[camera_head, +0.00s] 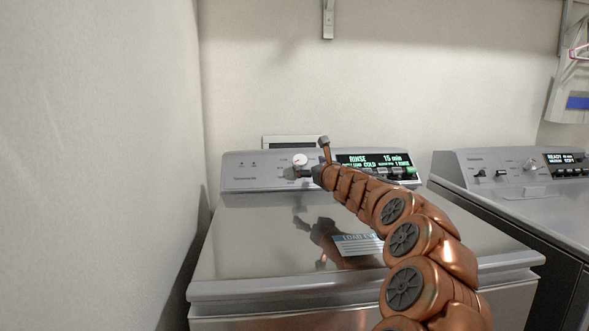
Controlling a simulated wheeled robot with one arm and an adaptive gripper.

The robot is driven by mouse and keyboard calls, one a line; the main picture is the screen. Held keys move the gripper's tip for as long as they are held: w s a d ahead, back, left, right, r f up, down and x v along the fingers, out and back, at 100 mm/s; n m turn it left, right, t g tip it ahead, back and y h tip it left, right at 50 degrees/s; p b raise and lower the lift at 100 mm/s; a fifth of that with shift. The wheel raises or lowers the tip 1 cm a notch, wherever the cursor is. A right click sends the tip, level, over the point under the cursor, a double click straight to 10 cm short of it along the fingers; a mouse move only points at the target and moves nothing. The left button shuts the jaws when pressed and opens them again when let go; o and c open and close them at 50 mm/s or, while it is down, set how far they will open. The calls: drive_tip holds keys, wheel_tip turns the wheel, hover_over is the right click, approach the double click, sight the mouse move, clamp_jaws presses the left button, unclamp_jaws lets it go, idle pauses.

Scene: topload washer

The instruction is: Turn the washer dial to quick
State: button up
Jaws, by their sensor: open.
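The washer (262,236) stands in the middle of the view, with its control panel (240,178) along the back. The round, pale dial (300,160) sits on the left half of this panel. A lit display (374,160) to the right of the dial reads "RINSE", "15 min" and "COLD". My gripper (307,158) is open at the panel, with one finger up at the right of the dial and the other low in front of it. The dial shows between the fingers. Whether they touch it, I cannot tell. My arm hides part of the panel and lid.
A second machine (472,206) stands close on the right, its display reading "READY". A bare wall (95,150) rises at the left. A label (358,245) lies on the washer lid. A bracket (327,18) hangs above on the back wall.

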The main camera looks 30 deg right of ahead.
sight(302, 161)
drive_tip(key=shift+w+d, duration=0.3)
drive_tip(key=shift+w, duration=0.05)
drive_tip(key=shift+w+f, duration=0.1)
drive_tip(key=shift+w, duration=0.65)
drive_tip(key=shift+w+d, duration=0.15)
drive_tip(key=shift+w, duration=0.5)
drive_tip(key=shift+w+p, duration=0.3)
drive_tip(key=shift+w, duration=0.4)
drive_tip(key=shift+w+d, duration=0.2)
drive_tip(key=shift+w, duration=1.2)
drive_tip(key=shift+p, duration=0.35)
drive_tip(key=c, duration=1.2)
